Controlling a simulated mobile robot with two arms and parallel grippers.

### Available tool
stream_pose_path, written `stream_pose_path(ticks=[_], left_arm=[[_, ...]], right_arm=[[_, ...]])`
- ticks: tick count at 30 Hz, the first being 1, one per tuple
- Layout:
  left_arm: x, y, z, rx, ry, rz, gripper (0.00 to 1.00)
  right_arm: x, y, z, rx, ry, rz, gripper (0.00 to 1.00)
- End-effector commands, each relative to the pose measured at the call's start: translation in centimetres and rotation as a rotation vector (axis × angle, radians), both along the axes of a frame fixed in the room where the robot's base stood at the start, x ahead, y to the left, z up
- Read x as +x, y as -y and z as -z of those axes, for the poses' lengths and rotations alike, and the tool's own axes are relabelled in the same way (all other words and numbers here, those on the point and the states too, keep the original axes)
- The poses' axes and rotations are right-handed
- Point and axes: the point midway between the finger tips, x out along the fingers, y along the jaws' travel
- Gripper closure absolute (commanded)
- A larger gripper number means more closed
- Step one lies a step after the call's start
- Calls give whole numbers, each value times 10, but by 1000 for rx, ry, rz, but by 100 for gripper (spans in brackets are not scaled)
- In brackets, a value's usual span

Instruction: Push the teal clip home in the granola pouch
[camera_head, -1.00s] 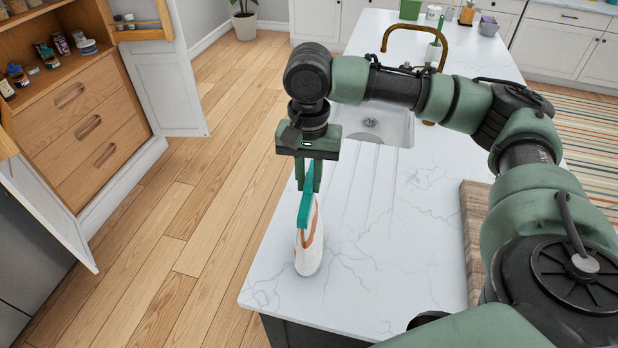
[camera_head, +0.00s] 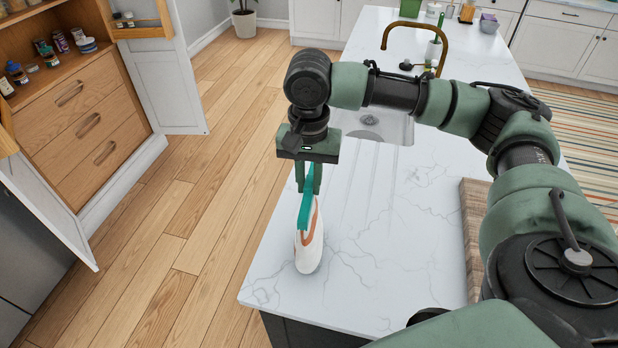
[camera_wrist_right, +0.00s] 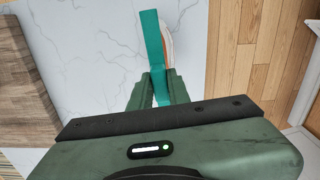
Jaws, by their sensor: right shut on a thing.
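The granola pouch (camera_head: 311,250), white with an orange band, stands on the white marble counter near its left edge. The teal clip (camera_head: 306,207) lies along the pouch's top edge. My right gripper (camera_head: 308,186) comes down from above and is shut on the clip's far end. In the right wrist view the teal clip (camera_wrist_right: 153,45) runs up from between the fingers (camera_wrist_right: 159,92), with the pouch (camera_wrist_right: 168,45) showing beside it on the right. I cannot tell how deep the pouch's edge sits in the clip. My left gripper is not in view.
The marble counter (camera_head: 385,250) is clear around the pouch. A wooden board (camera_head: 476,230) lies to the right. A sink (camera_head: 375,125) with a brass tap (camera_head: 440,50) is behind. An open cabinet door (camera_head: 165,75) is at left, over the wooden floor.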

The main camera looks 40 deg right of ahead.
Motion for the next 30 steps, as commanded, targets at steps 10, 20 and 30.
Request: stream_pose_path(ticks=[10,20,30], left_arm=[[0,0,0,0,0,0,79],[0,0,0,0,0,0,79],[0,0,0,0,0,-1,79]], right_arm=[[0,0,9,1,0,0,100],[0,0,17,1,1,0,100],[0,0,21,1,1,0,57]])
